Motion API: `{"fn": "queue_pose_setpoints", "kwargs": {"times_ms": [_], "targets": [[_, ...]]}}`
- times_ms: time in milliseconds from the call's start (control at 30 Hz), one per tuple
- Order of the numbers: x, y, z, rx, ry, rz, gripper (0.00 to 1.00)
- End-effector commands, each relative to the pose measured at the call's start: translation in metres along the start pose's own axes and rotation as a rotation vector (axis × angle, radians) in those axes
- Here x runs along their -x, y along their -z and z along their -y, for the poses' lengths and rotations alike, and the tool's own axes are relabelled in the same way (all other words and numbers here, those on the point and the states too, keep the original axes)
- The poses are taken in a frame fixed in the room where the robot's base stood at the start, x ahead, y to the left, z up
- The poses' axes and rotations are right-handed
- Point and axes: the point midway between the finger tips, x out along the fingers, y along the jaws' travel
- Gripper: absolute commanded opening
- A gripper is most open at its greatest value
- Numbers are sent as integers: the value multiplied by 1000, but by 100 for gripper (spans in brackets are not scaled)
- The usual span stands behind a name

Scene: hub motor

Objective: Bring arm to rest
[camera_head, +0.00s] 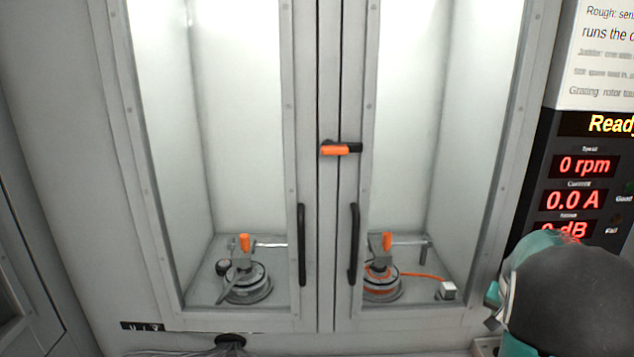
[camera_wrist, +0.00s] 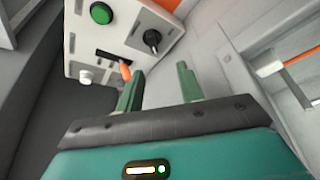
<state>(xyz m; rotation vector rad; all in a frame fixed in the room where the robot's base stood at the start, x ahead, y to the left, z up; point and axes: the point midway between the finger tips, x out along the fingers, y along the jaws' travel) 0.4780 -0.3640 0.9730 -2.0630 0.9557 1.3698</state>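My gripper (camera_wrist: 160,80) shows in the wrist view with its two green fingers apart and nothing between them. Its left finger is close in the picture to an orange lever (camera_wrist: 125,72) in a dark slot of a white control box (camera_wrist: 115,35). I cannot tell whether they touch. In the head view, a teal and dark grey part of my arm fills the lower right corner. The fingers are not seen there.
The control box carries a green button (camera_wrist: 101,13), a white button (camera_wrist: 86,77) and a black knob (camera_wrist: 152,38). A glass-doored cabinet (camera_head: 327,60) with an orange latch (camera_head: 336,150) holds two motor fixtures. A display (camera_head: 585,165) reads "Ready", 0 rpm, 0.0 A.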

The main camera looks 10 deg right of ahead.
Motion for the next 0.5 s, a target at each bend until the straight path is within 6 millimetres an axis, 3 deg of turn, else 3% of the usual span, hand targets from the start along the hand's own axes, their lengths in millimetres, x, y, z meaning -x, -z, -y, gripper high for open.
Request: {"fn": "queue_pose_setpoints", "kwargs": {"times_ms": [200,500], "targets": [[81,-46,56,133,110,-4,37],[184,-143,103,369,244,-15,37]]}}
